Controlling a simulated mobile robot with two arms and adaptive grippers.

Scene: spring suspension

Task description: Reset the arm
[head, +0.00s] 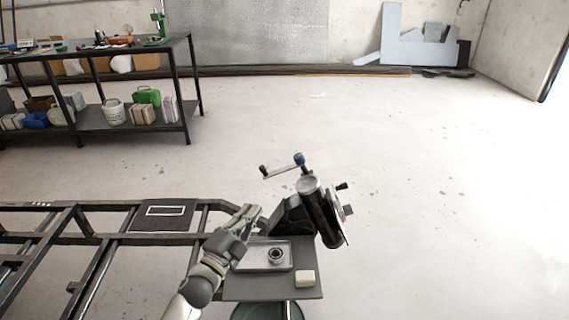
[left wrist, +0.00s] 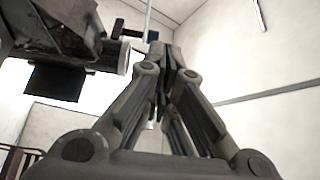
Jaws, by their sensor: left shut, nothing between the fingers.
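My left gripper (head: 250,213) reaches in from the bottom of the head view, over the left edge of a small dark table (head: 240,288). Its fingers are closed together with nothing between them; the closed fingers also fill the middle of the left wrist view (left wrist: 168,62). Just right of the gripper stands a dark cylindrical device with a crank handle (head: 318,212), tilted on the table. Part of this device shows at the upper left of the left wrist view (left wrist: 75,50). My right gripper is in neither view.
A metal tray (head: 250,262) holding a ring-shaped part (head: 275,255) lies on the small table, with a pale block (head: 305,278) near it. A black metal frame (head: 105,205) extends left. A loaded workbench (head: 190,80) stands behind. The floor on the right is clear.

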